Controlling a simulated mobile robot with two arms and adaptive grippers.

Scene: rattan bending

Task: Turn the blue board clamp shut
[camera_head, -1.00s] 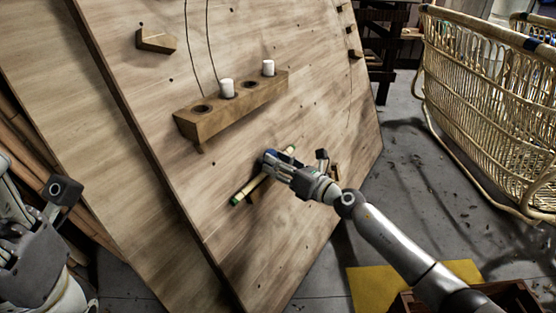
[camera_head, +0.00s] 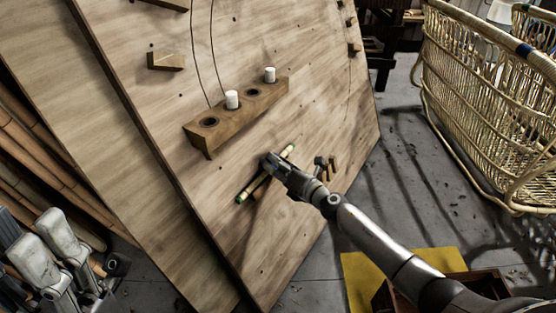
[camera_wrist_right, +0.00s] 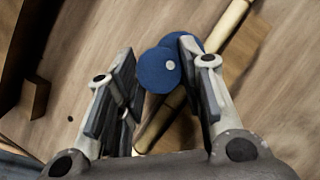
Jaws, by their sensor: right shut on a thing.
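The blue board clamp (camera_wrist_right: 158,70) shows as two overlapping round blue lobes with a pale central pin in the right wrist view. My right gripper (camera_head: 268,163) is at the lower part of the slanted wooden board (camera_head: 240,235) and hides the clamp in the head view. In the wrist view the right gripper (camera_wrist_right: 158,78) is shut on the clamp, with the right fingertip overlapping it. A rattan pole (camera_head: 250,190) with green ends lies slanted against the board behind the gripper. My left gripper (camera_head: 60,252) is low at the left edge, away from the board; its fingertips are unclear.
A wooden block (camera_head: 240,112) with holes and two white cylinders sticks out above the clamp. Small wooden pegs (camera_head: 327,168) stand right of the gripper. A wicker basket (camera_head: 490,110) is at the right. A yellow mat (camera_head: 365,280) and wooden box (camera_head: 385,296) lie at lower right.

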